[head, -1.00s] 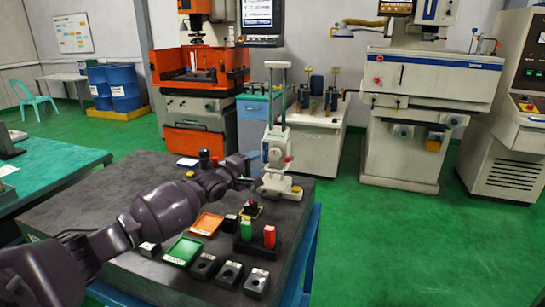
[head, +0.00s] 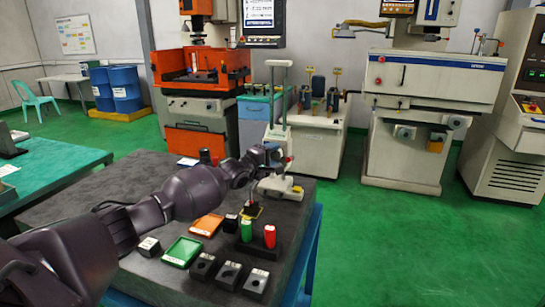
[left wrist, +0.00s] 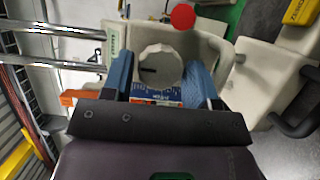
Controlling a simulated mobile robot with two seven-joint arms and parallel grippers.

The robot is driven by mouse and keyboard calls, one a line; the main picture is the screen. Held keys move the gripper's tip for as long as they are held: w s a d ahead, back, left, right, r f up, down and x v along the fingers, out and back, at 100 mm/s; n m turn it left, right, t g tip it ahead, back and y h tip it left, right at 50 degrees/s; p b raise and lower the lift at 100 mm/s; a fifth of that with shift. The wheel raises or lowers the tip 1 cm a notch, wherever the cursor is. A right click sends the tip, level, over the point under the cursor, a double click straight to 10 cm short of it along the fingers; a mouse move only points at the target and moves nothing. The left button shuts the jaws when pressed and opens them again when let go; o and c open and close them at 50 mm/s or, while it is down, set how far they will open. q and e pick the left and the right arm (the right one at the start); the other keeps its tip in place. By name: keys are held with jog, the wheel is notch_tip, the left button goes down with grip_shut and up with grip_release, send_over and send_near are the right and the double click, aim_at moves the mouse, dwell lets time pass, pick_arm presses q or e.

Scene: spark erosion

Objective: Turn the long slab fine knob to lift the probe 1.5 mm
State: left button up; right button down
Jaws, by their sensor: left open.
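The measuring stand (head: 280,105) is a pale column on a foot, at the back right of the dark slab (head: 85,205). In the left wrist view a round whitish knob (left wrist: 160,66) with a dark mark stands on the stand's pale housing. My left gripper (head: 272,153) is at the stand's housing. In the left wrist view its two blue fingers (left wrist: 160,78) are open, one on each side of the knob. I cannot tell whether they touch it. In the head view the arm and gripper hide the knob. My right gripper is not in view.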

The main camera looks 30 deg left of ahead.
pick_arm(q)
jog(key=shift+c, duration=1.1)
jog(key=c, duration=0.4)
jog(key=shift+r+m+g+p, duration=0.25)
jog(key=shift+m+g+p, duration=0.15)
jog(key=shift+m+p, duration=0.4)
jog(key=shift+m+g+y+p, duration=0.3)
jog(key=shift+m+g+p, duration=0.1)
jog(key=shift+m+p, duration=1.05)
jog(key=shift+m, duration=0.05)
jog(key=shift+y, duration=0.3)
jog(key=shift+m+g+p, duration=0.4)
jog(key=shift+m+p, duration=0.2)
jog(key=shift+p, duration=0.05)
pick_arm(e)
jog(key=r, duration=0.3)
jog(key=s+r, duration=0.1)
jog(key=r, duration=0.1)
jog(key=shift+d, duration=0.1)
